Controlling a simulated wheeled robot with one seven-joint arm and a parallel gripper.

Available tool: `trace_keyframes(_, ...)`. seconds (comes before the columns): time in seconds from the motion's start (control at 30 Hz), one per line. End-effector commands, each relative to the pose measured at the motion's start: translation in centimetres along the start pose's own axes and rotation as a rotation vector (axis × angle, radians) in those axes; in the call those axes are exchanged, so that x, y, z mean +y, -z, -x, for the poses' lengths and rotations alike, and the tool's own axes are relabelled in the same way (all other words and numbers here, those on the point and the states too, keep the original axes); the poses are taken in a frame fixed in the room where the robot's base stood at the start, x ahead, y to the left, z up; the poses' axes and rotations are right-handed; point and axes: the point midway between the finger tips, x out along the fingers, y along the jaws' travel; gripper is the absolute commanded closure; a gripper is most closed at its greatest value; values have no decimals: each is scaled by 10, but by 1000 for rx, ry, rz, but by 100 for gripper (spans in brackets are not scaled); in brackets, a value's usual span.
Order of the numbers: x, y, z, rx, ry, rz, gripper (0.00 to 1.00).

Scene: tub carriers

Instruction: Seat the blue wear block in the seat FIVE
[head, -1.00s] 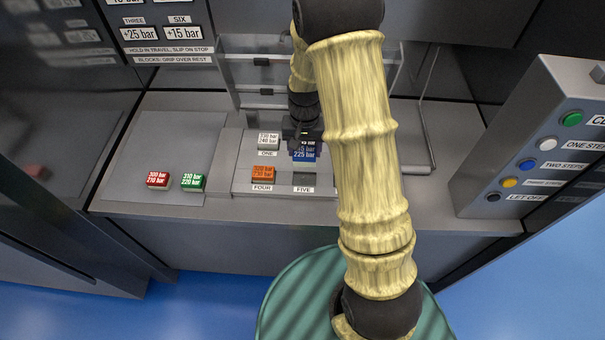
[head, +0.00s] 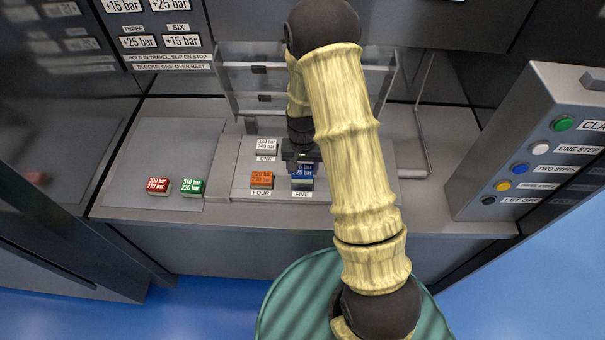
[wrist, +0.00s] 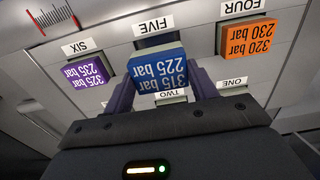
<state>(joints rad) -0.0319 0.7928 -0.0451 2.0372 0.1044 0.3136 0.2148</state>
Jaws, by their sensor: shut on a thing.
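The blue wear block (head: 302,177), marked 315 bar and 225 bar, is at seat FIVE, just behind the FIVE label (head: 302,194). My gripper (head: 301,164) is shut on it from above. The wrist view shows the blue block (wrist: 157,72) between my two fingers, close to the FIVE label (wrist: 154,25). A strip of seat FIVE (wrist: 160,41) shows between the block and that label; the block covers the rest. I cannot tell whether the block's underside touches the seat or hangs a little above it.
A white block (head: 267,146) stands at ONE and an orange block (head: 261,179) at FOUR, left of my gripper. A purple block (wrist: 86,73) is at SIX. Red (head: 158,186) and green (head: 193,186) blocks lie on the left shelf. A button panel (head: 540,145) stands right.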

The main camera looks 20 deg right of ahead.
Motion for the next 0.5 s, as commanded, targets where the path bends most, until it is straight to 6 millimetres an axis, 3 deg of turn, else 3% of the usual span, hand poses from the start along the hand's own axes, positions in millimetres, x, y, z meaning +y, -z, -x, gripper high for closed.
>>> trace_keyframes(0.5, 0, 0, -41, 0, 0, 0, 71)
